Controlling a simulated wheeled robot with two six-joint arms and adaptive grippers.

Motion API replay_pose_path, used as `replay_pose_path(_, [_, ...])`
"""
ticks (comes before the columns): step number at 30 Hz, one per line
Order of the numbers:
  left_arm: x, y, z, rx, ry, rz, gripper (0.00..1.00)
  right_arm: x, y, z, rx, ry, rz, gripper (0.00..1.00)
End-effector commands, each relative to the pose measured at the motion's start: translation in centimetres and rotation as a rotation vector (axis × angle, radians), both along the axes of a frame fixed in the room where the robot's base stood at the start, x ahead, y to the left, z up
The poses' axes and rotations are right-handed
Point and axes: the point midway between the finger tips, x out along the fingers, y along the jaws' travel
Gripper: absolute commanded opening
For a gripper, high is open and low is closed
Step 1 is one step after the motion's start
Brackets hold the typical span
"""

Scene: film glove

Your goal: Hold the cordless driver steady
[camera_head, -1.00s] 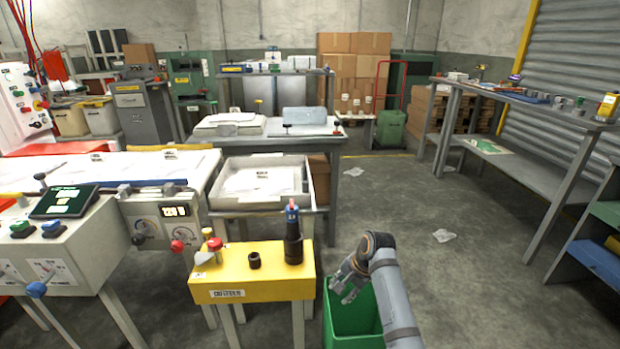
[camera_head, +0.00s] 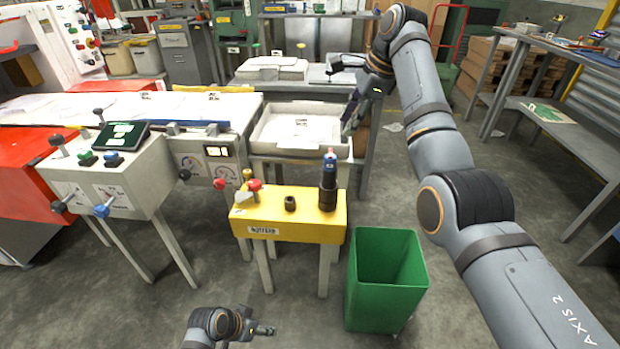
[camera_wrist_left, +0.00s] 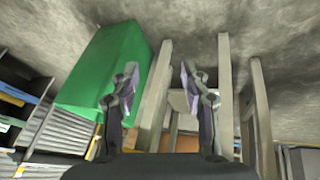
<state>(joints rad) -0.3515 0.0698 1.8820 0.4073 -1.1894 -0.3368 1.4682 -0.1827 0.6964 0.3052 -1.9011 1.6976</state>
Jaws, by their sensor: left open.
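A dark upright cylinder with a blue top (camera_head: 328,182) stands on the right end of the yellow bench (camera_head: 290,232); I cannot tell for certain whether it is the cordless driver. My right gripper (camera_head: 344,95) is spread open and empty, above the right edge of the white tray, beyond the cylinder. My left gripper (camera_head: 266,329) is low at the bottom of the head view, nearer than the bench and well below its top. In the left wrist view its two fingers (camera_wrist_left: 160,95) are apart with nothing between them.
A green bin (camera_head: 388,280) stands on the floor right of the bench. A white tray (camera_head: 275,152) lies behind it. A control box (camera_head: 115,178) stands left.

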Motion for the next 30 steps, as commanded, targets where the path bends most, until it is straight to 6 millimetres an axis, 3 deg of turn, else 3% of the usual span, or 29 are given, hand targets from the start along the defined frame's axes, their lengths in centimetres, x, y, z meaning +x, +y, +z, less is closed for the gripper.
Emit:
replay_pose_path(1, [3.0,-1.6,1.6,-0.061,-0.085,-0.053,0.57,0.0,0.0,0.0,0.000,0.000,0.000,0.38])
replay_pose_path(2, [4.6,-2.5,2.7,-0.096,-0.140,-0.085,0.61,0.0,0.0,0.0,0.000,0.000,0.000,0.38])
replay_pose_path(6, [11.6,-6.0,8.8,-0.237,-0.406,-0.206,0.61,0.0,0.0,0.0,0.000,-0.001,0.001,0.38])
replay_pose_path(9, [15.9,-7.7,13.8,-0.314,-0.603,-0.262,0.61,0.0,0.0,0.0,0.000,-0.001,0.001,0.38])
replay_pose_path(13, [20.2,-8.7,20.0,-0.383,-0.826,-0.291,0.61,0.0,0.0,0.0,0.000,-0.001,0.001,0.38])
replay_pose_path(15, [21.9,-8.9,22.7,-0.407,-0.919,-0.292,0.61,0.0,0.0,0.0,0.000,-0.001,0.001,0.38])
replay_pose_path(19, [23.7,-8.9,26.0,-0.434,-1.028,-0.285,0.61,0.0,0.0,0.0,0.000,-0.001,0.001,0.38])
replay_pose_path(23, [24.4,-8.9,27.2,-0.442,-1.070,-0.279,0.61,0.0,0.0,0.0,0.000,-0.001,0.001,0.38])
replay_pose_path(30, [25.3,-9.8,27.3,-0.446,-1.073,-0.276,0.61,0.0,0.0,0.0,0.000,-0.001,0.001,0.38])
